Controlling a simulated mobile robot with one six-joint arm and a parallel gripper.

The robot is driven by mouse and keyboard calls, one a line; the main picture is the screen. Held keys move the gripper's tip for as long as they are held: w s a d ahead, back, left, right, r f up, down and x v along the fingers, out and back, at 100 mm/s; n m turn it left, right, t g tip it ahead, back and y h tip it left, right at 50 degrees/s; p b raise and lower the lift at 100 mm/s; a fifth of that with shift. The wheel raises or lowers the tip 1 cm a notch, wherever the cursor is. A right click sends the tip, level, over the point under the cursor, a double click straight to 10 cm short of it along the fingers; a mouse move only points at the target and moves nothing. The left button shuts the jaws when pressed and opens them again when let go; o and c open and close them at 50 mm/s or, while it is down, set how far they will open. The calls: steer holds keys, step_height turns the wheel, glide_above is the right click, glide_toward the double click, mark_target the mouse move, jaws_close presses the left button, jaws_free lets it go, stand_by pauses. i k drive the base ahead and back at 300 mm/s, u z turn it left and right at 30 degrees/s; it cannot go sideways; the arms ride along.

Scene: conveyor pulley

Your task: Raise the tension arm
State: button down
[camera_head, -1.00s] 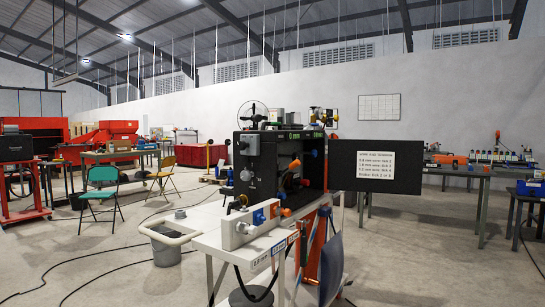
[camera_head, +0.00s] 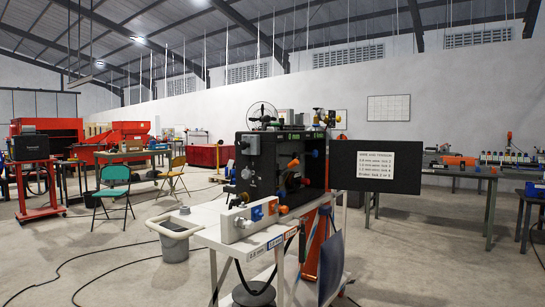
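A black box-shaped machine (camera_head: 260,165) stands in the middle of the view, open on its right side. Inside the opening are orange, blue and dark red knobs; an orange-knobbed lever (camera_head: 293,163) shows at its upper part. It may be the tension arm, but I cannot tell for sure at this size. A white table (camera_head: 215,240) in front carries a pale block with blue and orange parts (camera_head: 255,214). My gripper is not in view.
A black panel with a printed notice (camera_head: 376,165) sticks out to the machine's right. A grey bin (camera_head: 173,240) stands left of the white table. Black cables cross the open floor at left.

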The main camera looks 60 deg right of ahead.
mark_target(293, 164)
steer(key=u, duration=0.3)
steer(key=k, duration=1.45)
steer(key=z, duration=0.95)
steer(key=i, duration=1)
steer(key=u, duration=0.15)
